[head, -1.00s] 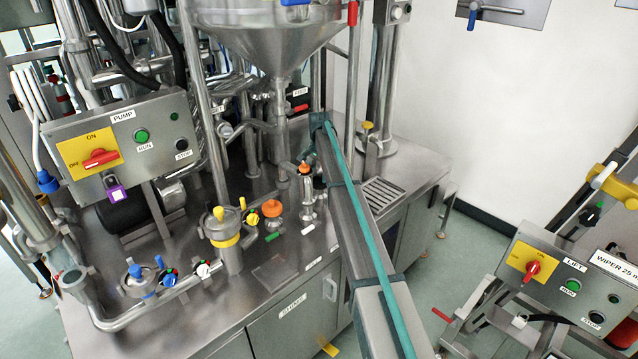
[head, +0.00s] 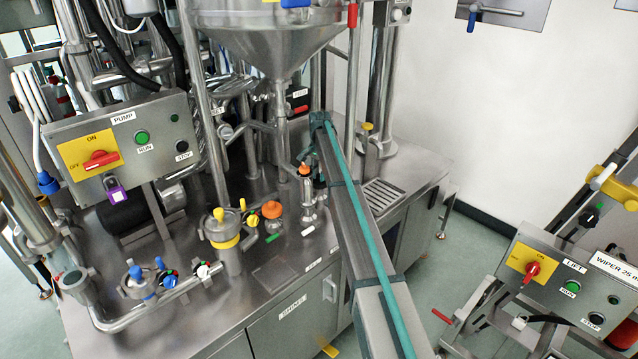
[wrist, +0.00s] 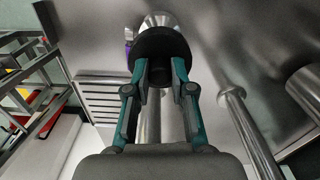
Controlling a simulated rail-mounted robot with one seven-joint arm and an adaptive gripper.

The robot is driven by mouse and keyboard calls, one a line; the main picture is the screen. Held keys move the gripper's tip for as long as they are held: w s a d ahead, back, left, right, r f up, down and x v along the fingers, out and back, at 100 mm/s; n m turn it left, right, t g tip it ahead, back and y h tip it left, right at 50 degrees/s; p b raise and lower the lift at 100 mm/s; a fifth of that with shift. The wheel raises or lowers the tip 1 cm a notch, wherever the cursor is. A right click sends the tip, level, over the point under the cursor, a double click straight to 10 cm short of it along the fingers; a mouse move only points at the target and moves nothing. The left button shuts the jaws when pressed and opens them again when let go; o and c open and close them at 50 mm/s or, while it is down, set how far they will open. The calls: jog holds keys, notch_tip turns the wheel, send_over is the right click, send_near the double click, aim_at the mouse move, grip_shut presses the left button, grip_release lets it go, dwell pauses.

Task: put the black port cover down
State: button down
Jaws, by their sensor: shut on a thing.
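The black port cover (wrist: 160,43) shows in the wrist view as a round black disc with a short dark knob. The teal fingers of my gripper (wrist: 160,72) are closed on the knob from both sides. A shiny steel rounded part (wrist: 157,19) shows just beyond the disc; I cannot tell whether the cover touches it. In the head view my arm runs from bottom right up to the steel bench, and its grey links hide most of the gripper and the cover.
A slotted drain grate (head: 384,195) lies right of my arm, also in the wrist view (wrist: 103,97). Left of the arm stand an orange-capped fitting (head: 305,171), an orange knob (head: 271,209) and a yellow-banded pot (head: 226,242). A steel pipe (wrist: 245,125) stands close right of my gripper.

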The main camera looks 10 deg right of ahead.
jog(key=shift+r+p, duration=0.55)
jog(key=shift+r, duration=1.05)
